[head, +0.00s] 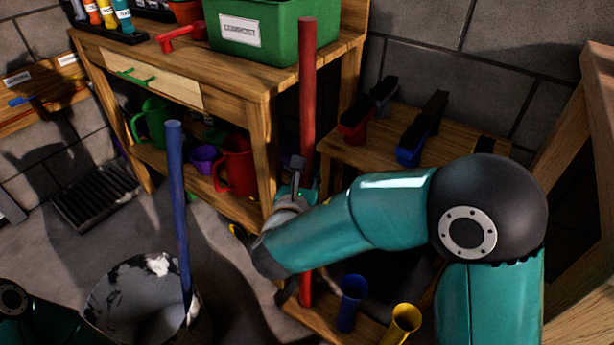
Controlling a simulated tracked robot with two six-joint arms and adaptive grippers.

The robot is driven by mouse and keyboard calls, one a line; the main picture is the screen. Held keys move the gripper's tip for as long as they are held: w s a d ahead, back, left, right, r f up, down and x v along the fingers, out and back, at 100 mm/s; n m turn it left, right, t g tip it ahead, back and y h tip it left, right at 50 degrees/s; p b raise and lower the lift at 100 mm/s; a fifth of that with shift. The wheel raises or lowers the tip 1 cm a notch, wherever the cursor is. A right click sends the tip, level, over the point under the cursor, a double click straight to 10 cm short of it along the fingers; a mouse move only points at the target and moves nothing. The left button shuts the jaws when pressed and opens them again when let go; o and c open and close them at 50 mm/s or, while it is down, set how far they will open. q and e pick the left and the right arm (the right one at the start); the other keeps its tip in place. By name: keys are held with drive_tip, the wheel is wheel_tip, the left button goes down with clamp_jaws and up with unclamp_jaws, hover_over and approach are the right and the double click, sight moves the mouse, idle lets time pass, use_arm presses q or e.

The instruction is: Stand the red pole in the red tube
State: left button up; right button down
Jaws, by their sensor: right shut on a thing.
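The red pole (307,95) stands nearly upright right of the picture's middle. My right gripper (297,190) is shut on it about halfway up, and my forearm covers part of the pole below. The pole's lower part shows again under my arm, down by the low wooden stand (333,325). I cannot make out a separate red tube there, nor whether the pole's foot is inside one. A blue tube (352,300) and a yellow tube (405,320) stand to the right of the pole's foot. My left gripper is out of view.
A blue pole (177,210) leans in a paint-stained bucket (140,300) at left. A workbench (255,85) behind holds a green compost box (265,30), with jugs on its shelf. A small bench (400,140) with brushes stands behind my right arm.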

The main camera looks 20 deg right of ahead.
wheel_tip(320, 180, down, 9)
drive_tip(key=b, duration=0.7)
drive_tip(key=shift+f, duration=0.15)
drive_tip(key=c, duration=0.9)
unclamp_jaws()
drive_tip(key=shift+o, duration=0.2)
drive_tip(key=shift+s, duration=0.1)
drive_tip(key=v, duration=1.1)
drive_tip(key=shift+s+a, duration=0.2)
drive_tip(key=shift+s, duration=0.15)
